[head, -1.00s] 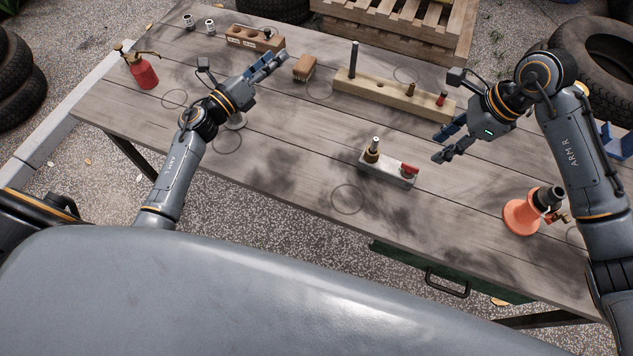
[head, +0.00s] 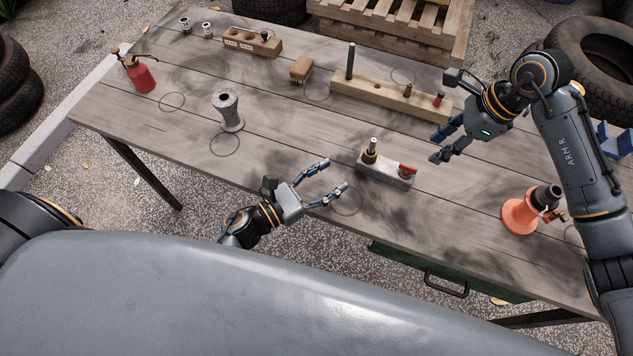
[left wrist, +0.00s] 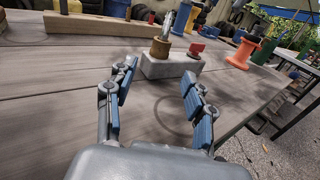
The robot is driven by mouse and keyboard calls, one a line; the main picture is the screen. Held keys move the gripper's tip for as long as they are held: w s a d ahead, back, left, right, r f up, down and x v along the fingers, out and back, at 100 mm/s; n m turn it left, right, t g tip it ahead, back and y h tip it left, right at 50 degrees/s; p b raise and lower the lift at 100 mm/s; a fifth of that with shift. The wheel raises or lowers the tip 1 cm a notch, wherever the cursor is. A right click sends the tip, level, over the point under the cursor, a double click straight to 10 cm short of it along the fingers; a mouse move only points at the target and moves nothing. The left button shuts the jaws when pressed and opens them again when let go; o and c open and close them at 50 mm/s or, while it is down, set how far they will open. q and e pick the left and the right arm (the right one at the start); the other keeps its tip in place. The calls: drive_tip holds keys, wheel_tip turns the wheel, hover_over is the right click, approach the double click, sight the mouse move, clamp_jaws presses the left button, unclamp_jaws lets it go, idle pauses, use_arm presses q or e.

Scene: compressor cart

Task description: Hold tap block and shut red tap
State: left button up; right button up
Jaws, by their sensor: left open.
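The tap block (head: 385,170) is a pale grey block on the middle of the table. A brass fitting with a steel stem (head: 371,151) stands on its left part, and the red tap (head: 407,169) sits at its right end. My left gripper (head: 338,175) is open and empty, short of the block on its left, fingers pointing toward it. In the left wrist view the block (left wrist: 172,67) lies ahead, beyond the fingertips, with the red tap (left wrist: 197,46) at its right. My right gripper (head: 436,147) is apart from the block, beyond its right end, with its fingers spread and nothing between them.
A long wooden block with pegs (head: 385,97) lies behind the tap block. A grey spool (head: 229,110), a small brown block (head: 301,70) and a red oil can (head: 141,77) stand left. The table between is clear.

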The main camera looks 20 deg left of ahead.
sight(364, 157)
use_arm(q)
drive_tip(key=x, duration=1)
drive_tip(key=shift+w+d, duration=0.1)
drive_tip(key=shift+w, duration=0.05)
